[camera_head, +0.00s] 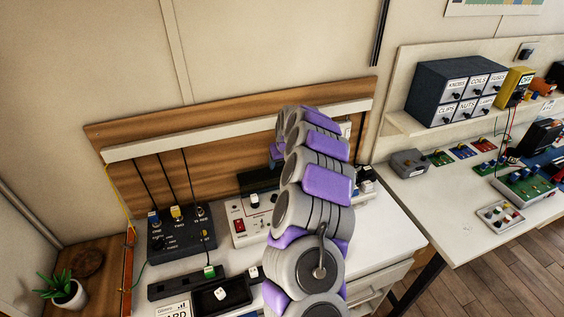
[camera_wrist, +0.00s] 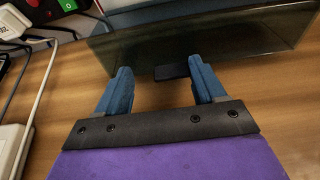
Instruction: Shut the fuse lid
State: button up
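The fuse lid appears to be the dark, see-through panel (camera_wrist: 215,40) with a small black tab (camera_wrist: 171,72) on its near edge in the wrist view. In the head view a dark panel (camera_head: 258,181) stands behind the white control box (camera_head: 250,232), partly hidden by my arm. My gripper (camera_wrist: 162,80) has two blue fingers set wide apart, with nothing held between them. The tab lies just beyond and between the fingertips; I cannot tell whether they touch the lid. In the head view my arm hides the gripper.
A black switch box (camera_head: 180,235) with cables stands left of the control box. A black tray (camera_head: 222,294) holding a white piece is in front. White plugs and cables (camera_wrist: 20,25) lie left of my gripper. A second bench (camera_head: 450,215) stands right.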

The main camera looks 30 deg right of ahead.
jog(key=shift+a+r, duration=0.15)
jog(key=shift+a, duration=0.4)
jog(key=shift+a+r, duration=0.15)
jog(key=shift+a, duration=0.35)
jog(key=c, duration=0.6)
jog(key=shift+d+f, duration=0.1)
jog(key=shift+d, duration=0.4)
jog(key=c, duration=0.4)
grip_shut()
jog(key=shift+a, duration=0.15)
